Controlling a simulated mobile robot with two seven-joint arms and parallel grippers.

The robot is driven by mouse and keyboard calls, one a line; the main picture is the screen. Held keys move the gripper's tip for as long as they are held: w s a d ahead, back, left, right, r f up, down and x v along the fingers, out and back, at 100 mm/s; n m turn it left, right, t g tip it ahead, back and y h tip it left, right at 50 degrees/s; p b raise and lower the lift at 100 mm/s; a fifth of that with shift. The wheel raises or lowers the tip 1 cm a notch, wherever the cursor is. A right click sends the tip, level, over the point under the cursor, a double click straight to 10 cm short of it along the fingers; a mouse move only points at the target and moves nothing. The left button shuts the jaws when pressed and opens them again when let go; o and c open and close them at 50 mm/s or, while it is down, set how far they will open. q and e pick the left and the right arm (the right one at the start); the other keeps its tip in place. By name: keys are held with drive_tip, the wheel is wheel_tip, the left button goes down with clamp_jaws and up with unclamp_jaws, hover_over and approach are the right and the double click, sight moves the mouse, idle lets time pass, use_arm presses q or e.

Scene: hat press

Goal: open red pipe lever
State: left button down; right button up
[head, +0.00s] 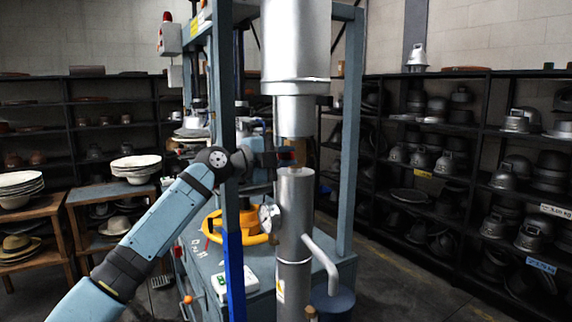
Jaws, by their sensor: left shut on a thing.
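My right gripper is not in view.
The blue press frame post (345,130) rises right of the pipe. A yellow handwheel (238,228) and a pressure gauge (268,217) sit below the gripper. Shelves of metal hat moulds (440,160) line the right, and wooden tables with stacked pale hats (135,163) stand left.

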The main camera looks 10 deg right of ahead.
use_arm(q)
drive_tip(key=shift+w+r+n, duration=0.15)
drive_tip(key=shift+r+n, duration=0.45)
drive_tip(key=shift+n, duration=0.2)
drive_tip(key=shift+w+a+r+n+p, duration=0.1)
drive_tip(key=shift+w+r+n+p, duration=0.05)
drive_tip(key=shift+r+n, duration=0.35)
drive_tip(key=shift+w+a+r+n+p, duration=0.15)
drive_tip(key=shift+r+n, duration=0.15)
drive_tip(key=shift+n, duration=0.3)
drive_tip(key=shift+w+r+n, duration=0.15)
drive_tip(key=shift+n, duration=0.25)
drive_tip(key=c, duration=1)
unclamp_jaws()
drive_tip(key=shift+c, duration=0.2)
drive_tip(key=b+v, duration=0.2)
drive_tip(key=v, duration=1.2)
